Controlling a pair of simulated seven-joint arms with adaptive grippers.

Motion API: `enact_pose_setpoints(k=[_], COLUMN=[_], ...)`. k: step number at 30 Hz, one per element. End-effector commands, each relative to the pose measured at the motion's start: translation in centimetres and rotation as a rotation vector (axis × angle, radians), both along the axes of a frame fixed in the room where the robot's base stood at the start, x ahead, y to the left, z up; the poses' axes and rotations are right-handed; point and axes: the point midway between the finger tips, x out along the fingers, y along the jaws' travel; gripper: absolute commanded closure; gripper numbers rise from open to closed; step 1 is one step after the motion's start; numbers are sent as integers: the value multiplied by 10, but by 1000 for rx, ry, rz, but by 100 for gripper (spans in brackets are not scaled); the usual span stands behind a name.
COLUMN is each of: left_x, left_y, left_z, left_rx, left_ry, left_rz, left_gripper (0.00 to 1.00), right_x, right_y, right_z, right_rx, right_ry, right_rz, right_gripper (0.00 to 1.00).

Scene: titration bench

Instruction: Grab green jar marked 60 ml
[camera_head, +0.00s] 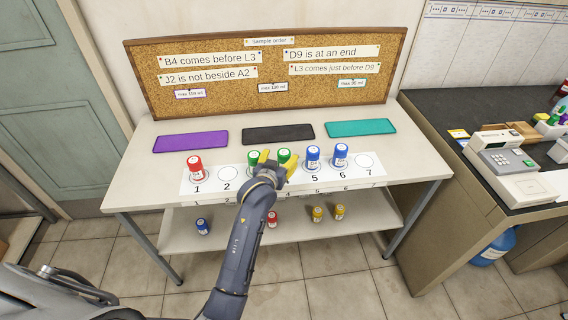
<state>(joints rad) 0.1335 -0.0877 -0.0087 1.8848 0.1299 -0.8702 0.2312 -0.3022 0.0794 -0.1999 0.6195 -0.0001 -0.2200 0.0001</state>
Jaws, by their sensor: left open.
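Two green-capped jars stand side by side on the numbered white strip: the left green jar (254,157) and the right green jar (284,156). Their labels are hidden or too small to read, so I cannot tell which is marked 60 ml. My left gripper (275,161) is open, its yellow fingers reaching over the strip at these two jars. One finger is by the left green jar and the other by the right one. The gripper hides the strip's middle numbers and the lower parts of both jars. My right gripper is not in view.
On the strip (228,184), a red jar (195,167) stands at 1 and blue jars at 5 (313,157) and 6 (340,155); 2 and 7 are empty. Purple (190,141), black (278,134) and teal (360,128) mats lie behind. Several jars stand on the lower shelf (180,230).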

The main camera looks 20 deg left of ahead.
Motion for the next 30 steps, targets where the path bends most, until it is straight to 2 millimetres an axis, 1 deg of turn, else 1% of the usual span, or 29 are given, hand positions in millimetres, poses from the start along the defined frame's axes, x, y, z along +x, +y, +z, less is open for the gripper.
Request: enact_pose_setpoints(k=[3, 9, 15, 21, 22, 30], left_x=[15, 36, 44, 45, 45, 44], left_y=[-1, -1, -1, -1, -1, -1], left_z=[-3, -9, -11, -11, -11, -11], left_rx=[0, 0, 0, 0, 0, 0], left_ry=[0, 1, 0, 0, 0, 0], left_rz=[0, 0, 0, 0, 0, 0], left_gripper=[31, 31, 31, 31, 30, 61], right_x=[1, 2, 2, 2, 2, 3], right_y=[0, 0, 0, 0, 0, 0], right_z=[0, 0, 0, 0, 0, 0], right_rx=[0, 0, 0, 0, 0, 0], right_ry=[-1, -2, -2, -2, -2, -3], right_rz=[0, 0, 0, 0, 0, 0], right_gripper=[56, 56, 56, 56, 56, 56])
